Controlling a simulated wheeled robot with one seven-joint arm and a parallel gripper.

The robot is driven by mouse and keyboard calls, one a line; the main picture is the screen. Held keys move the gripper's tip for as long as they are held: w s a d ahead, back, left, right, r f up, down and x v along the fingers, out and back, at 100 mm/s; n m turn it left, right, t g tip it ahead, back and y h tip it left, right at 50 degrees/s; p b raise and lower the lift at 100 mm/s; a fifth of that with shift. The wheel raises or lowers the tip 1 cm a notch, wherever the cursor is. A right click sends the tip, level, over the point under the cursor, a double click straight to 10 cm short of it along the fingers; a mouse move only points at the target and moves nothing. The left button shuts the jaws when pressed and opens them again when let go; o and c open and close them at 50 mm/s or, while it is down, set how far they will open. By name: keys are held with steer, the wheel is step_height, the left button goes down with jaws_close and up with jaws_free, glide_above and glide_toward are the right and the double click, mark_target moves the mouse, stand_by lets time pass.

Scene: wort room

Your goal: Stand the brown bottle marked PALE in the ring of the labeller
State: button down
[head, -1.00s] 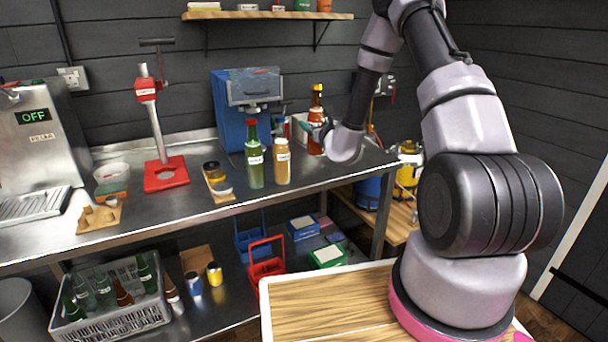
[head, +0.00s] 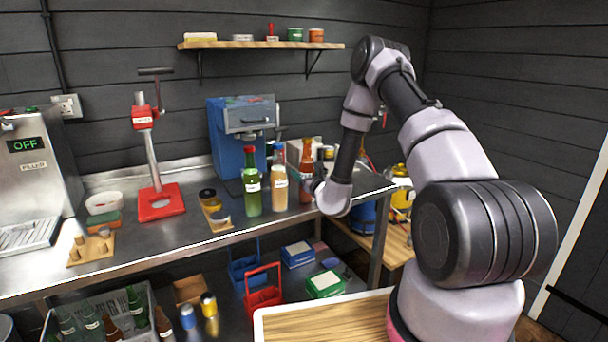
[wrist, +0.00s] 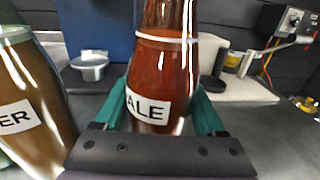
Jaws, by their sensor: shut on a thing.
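The brown bottle (head: 306,172) is upright in my gripper, over the right end of the steel counter. In the wrist view the red-brown bottle (wrist: 160,75) sits between the teal fingers of my gripper (wrist: 160,118). Its label reads "ALE", the first letter being out of sight. Its base is hidden, so I cannot tell if it touches the counter. A blue machine (head: 228,145) stands behind the bottles. I cannot tell which is the labeller; no ring shows clearly.
A red lever stand (head: 160,203) is farther left. Wires (wrist: 270,55) hang at the right wall.

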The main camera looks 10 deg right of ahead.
jaws_free()
